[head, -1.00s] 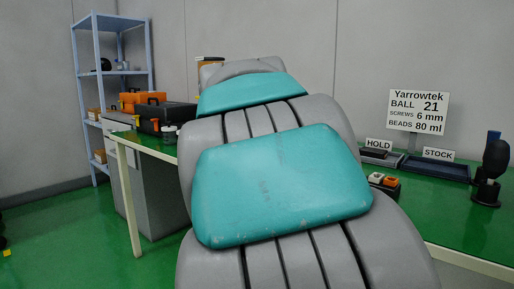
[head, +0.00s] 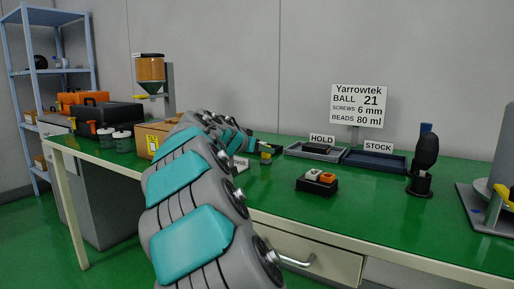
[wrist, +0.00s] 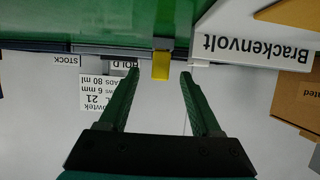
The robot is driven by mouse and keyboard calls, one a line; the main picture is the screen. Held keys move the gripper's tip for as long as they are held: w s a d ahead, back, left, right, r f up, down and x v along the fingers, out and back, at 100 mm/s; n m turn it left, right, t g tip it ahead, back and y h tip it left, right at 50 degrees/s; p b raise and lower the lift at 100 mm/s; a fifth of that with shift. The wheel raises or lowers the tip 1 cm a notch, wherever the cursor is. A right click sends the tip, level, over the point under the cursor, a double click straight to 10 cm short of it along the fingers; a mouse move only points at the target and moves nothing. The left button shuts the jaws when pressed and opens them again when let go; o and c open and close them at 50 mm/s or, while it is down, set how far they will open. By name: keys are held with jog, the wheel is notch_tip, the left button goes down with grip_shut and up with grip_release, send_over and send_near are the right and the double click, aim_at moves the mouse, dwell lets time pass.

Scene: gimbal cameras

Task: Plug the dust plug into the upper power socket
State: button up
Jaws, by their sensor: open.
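My gripper (wrist: 160,72) is open in the wrist view, its two green fingers apart. A small yellow piece (wrist: 161,68) on a grey part shows between and beyond the fingertips; I cannot tell whether it is the dust plug. In the head view a small grey and yellow item (head: 266,157) stands on the green table near the arm's end; the fingers there are too small to judge. A white block lettered Brackenvolt (wrist: 250,38) is beside the right finger in the wrist view. I cannot make out the upper power socket.
A black box with white and orange tops (head: 317,185) sits on the green table (head: 375,220). The HOLD tray (head: 313,153), STOCK tray (head: 375,164) and a black stand (head: 423,165) are further right. A cardboard box (head: 150,137) is behind my arm. The front middle is clear.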

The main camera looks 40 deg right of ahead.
aim_at(266, 154)
jog(key=shift+x, duration=2.3)
grip_shut()
